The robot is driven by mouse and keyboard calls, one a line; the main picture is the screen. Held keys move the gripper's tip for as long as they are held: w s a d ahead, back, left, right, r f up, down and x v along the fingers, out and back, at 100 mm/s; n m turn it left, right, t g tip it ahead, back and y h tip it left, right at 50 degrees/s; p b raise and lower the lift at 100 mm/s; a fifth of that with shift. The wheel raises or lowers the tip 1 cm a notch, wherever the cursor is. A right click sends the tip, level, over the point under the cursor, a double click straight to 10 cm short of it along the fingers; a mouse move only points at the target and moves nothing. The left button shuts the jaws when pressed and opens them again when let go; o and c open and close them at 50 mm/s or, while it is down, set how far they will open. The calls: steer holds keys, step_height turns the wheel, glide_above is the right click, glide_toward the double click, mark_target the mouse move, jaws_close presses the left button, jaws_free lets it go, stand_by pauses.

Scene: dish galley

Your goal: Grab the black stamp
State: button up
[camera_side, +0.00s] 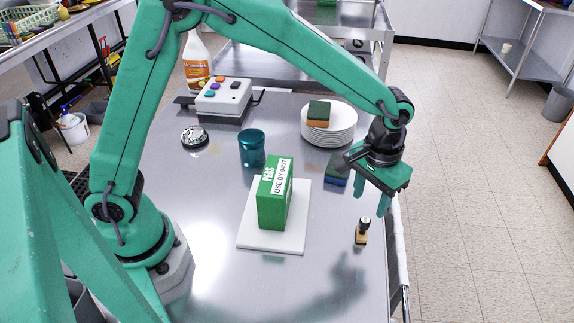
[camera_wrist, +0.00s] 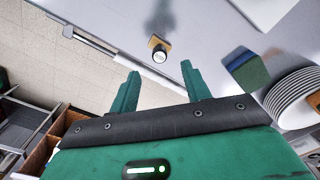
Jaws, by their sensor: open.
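My gripper (camera_side: 372,196) is open and empty, above the table and above the stamp in the side view. In the wrist view both green fingers of my gripper (camera_wrist: 160,70) are spread apart, with nothing between them. The stamp is not touched by either finger.
A green box (camera_side: 272,200) stands on a white board (camera_side: 256,240) left of the stamp. A blue and green sponge (camera_side: 337,176) lies behind my gripper. A plate stack (camera_side: 330,134) with another sponge (camera_side: 318,113) and a teal cup (camera_side: 251,148) stand farther back. The table around the stamp is clear.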

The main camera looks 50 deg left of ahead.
mark_target(365, 219)
steer(key=shift+d+f, duration=0.15)
steer(key=shift+f, duration=1.35)
steer(key=shift+f, duration=2.6)
jaws_close()
